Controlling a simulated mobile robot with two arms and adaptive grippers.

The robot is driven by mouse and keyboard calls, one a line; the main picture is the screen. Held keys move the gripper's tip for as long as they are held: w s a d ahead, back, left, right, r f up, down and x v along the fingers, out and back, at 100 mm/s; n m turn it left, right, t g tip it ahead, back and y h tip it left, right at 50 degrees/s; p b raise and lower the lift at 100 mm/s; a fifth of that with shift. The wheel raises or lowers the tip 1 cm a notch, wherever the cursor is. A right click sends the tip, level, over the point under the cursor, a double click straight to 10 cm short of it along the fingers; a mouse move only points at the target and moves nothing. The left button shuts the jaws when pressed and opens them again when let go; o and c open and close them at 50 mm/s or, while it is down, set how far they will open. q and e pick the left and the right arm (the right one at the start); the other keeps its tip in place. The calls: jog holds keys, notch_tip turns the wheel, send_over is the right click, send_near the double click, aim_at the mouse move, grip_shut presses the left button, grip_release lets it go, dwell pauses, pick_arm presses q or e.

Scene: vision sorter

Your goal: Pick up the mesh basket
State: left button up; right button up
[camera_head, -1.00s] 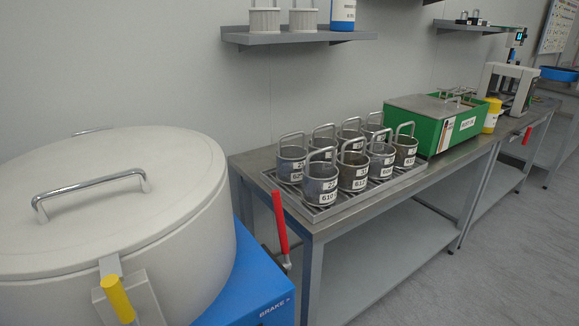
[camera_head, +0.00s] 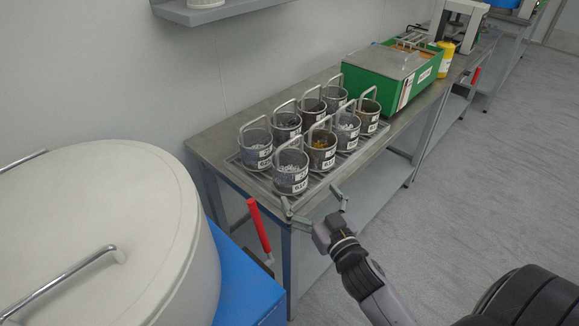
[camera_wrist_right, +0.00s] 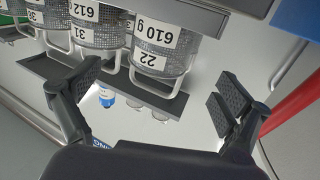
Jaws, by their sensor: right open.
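Several mesh baskets with raised wire handles stand in two rows on a rack (camera_head: 262,185) on the metal bench. The nearest mesh basket (camera_head: 291,180) holds pale pieces; in the right wrist view this basket (camera_wrist_right: 172,48) appears upside down, with labels "610 g" and "22". Another basket (camera_head: 320,158) beside it holds orange-brown pieces. My right gripper (camera_head: 314,208) is at the bench's front edge, just in front of the nearest basket. In the right wrist view its two fingers (camera_wrist_right: 160,92) are spread wide, with nothing gripped. My left gripper is out of view.
A green box (camera_head: 378,82) with a grey lid stands behind the baskets, with a yellow container (camera_head: 445,58) beyond it. A large round lidded drum (camera_head: 110,215) fills the left. A red handle (camera_head: 259,226) sticks up near the bench corner.

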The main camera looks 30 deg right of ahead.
aim_at(298, 179)
jog(key=w, duration=0.5)
jog(key=shift+w+d, duration=0.1)
jog(key=shift+w, duration=0.2)
jog(key=w, duration=0.1)
jog(key=w+p, duration=0.1)
jog(key=w, duration=0.2)
jog(key=shift+w+r, duration=0.25)
jog(key=shift+w, duration=0.15)
jog(key=shift+w+f, duration=0.1)
jog(key=shift+w, duration=0.25)
jog(key=c, duration=1.7)
jog(key=shift+c, duration=0.7)
jog(key=shift+r, duration=0.2)
